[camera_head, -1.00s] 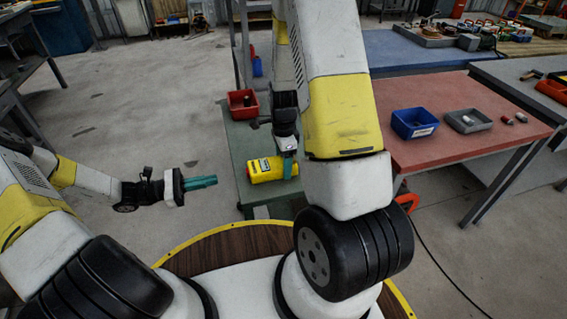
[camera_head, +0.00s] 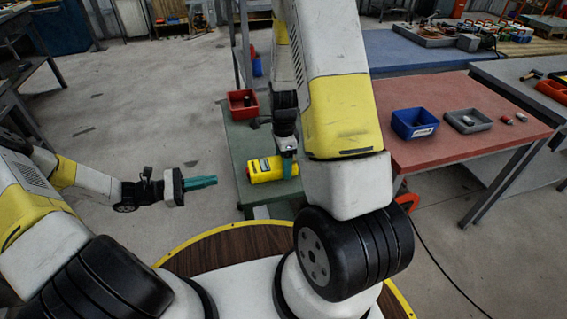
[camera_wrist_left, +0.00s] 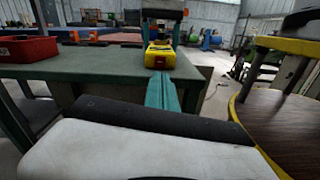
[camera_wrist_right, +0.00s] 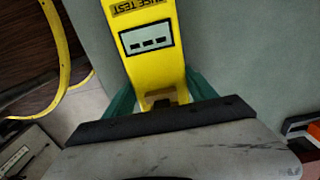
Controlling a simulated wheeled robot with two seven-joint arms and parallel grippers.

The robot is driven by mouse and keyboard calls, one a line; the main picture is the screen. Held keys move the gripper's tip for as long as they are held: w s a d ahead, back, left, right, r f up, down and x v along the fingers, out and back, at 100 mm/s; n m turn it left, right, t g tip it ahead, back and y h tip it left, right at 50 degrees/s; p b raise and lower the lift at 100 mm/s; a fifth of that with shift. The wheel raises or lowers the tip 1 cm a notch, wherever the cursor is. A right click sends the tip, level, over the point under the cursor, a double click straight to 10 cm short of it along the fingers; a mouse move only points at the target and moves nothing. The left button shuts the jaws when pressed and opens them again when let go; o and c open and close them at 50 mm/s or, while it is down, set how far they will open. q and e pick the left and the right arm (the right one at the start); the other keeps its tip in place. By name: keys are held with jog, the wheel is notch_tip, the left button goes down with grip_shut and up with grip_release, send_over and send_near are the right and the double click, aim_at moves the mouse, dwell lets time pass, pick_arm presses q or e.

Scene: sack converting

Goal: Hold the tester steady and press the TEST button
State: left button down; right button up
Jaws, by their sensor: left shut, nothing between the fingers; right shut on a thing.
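The yellow tester (camera_head: 263,169) lies on the green table (camera_head: 240,137). In the right wrist view the tester (camera_wrist_right: 150,45) shows a pale panel with dark slots and lettering that reads in part "USE TEST". My left gripper (camera_head: 214,181) is shut and empty, left of the table and apart from the tester. In the left wrist view its fingers (camera_wrist_left: 161,88) point toward the tester (camera_wrist_left: 160,56).
A red bin (camera_head: 242,104) stands at the table's far left corner. To the right, a red-topped table (camera_head: 440,150) holds a blue bin (camera_head: 413,123) and a grey tray (camera_head: 468,120). Open floor lies left of the green table.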

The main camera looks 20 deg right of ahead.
pick_arm(q)
jog(key=n+t, duration=0.5)
jog(key=a+n+t+y, duration=0.1)
jog(key=n+t, duration=0.3)
jog(key=n, duration=0.1)
jog(key=s+n+t+y, duration=0.1)
jog(key=n+t, duration=0.4)
jog(key=n, duration=0.1)
jog(key=shift+a+f+t, duration=0.15)
jog(key=shift+f+t, duration=0.1)
jog(key=shift+t, duration=0.05)
jog(key=d, duration=0.9)
dwell(1.3)
jog(key=shift+d, duration=0.35)
